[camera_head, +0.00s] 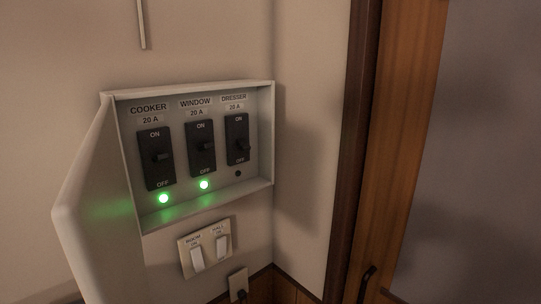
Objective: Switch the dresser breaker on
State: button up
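An open breaker box (270,132) hangs on the wall left of the room corner. The dresser breaker (238,140) is the rightmost of three black switches, under a "DRESSER 20 A" label. Its lever appears to sit toward the lower half, near OFF, and the small lamp (238,174) below it is dark. The cooker breaker (155,157) and the window breaker (201,149) each have a green lamp lit below them. My gripper is not in view.
The box's door (92,215) swings out to the left. Two white light switches on a plate (206,247) and a socket with a plug (238,284) are below. A wooden door frame (361,130) and a dark handle (367,283) are at right.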

aim_at(241, 143)
jog(key=k+j+u, duration=0.25)
jog(key=u, duration=0.2)
jog(key=k+j+u, duration=0.15)
jog(key=j+u, duration=0.15)
jog(key=u, duration=0.15)
jog(key=z, duration=0.4)
jog(key=l+u, duration=0.2)
jog(key=l, duration=0.2)
jog(key=k+l+u, duration=0.2)
jog(key=l, duration=0.2)
